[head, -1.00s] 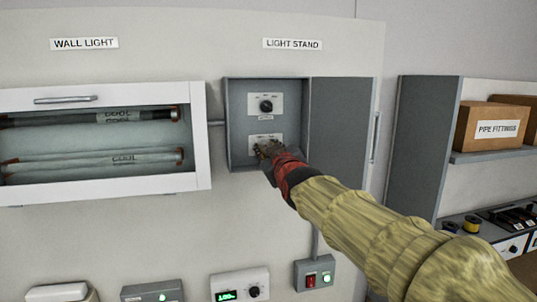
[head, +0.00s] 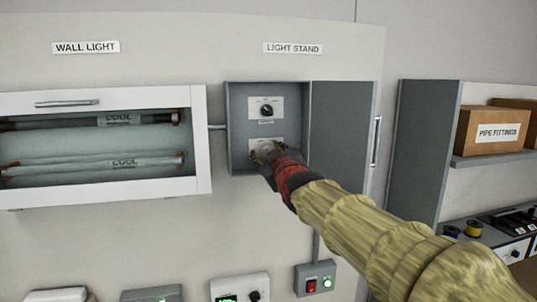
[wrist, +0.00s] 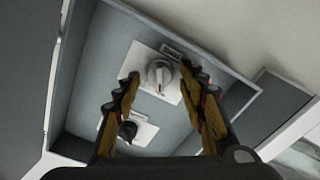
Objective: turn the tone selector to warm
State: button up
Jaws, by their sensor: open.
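An open grey box (head: 238,140) under the LIGHT STAND sign holds two dials. The upper black knob (head: 266,110) sits on a white plate; it also shows low in the wrist view (wrist: 127,130). The lower dial is mostly hidden by my gripper (head: 266,152) in the head view. The dial lettering is too small to read, so I cannot tell which is the tone selector.
The box door (head: 340,140) stands open to the right. A glass-fronted WALL LIGHT case (head: 203,150) with COOL tubes is at left. Control units, including one with a red switch (head: 311,284), sit below. Shelves with a PIPE FITTINGS box (head: 490,132) are at right.

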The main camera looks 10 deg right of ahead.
jog(key=s, duration=1.2)
dwell(0.4)
jog(key=s+a+f+m+g+b, duration=0.15)
jog(key=s+f+g, duration=0.25)
jog(key=f, duration=0.7)
jog(key=s+f+m+g, duration=0.2)
jog(key=s+f+g, duration=0.15)
jog(key=f, duration=0.65)
jog(key=s+d+f+m+g+b, duration=0.2)
jog(key=s+f+g+b, duration=0.3)
jog(key=s+f, duration=1.7)
jog(key=f+b, duration=0.1)
jog(key=b, duration=0.2)
jog(key=shift+m+b, duration=0.35)
jog(key=shift+b, duration=0.05)
jog(key=shift+c, duration=0.6)
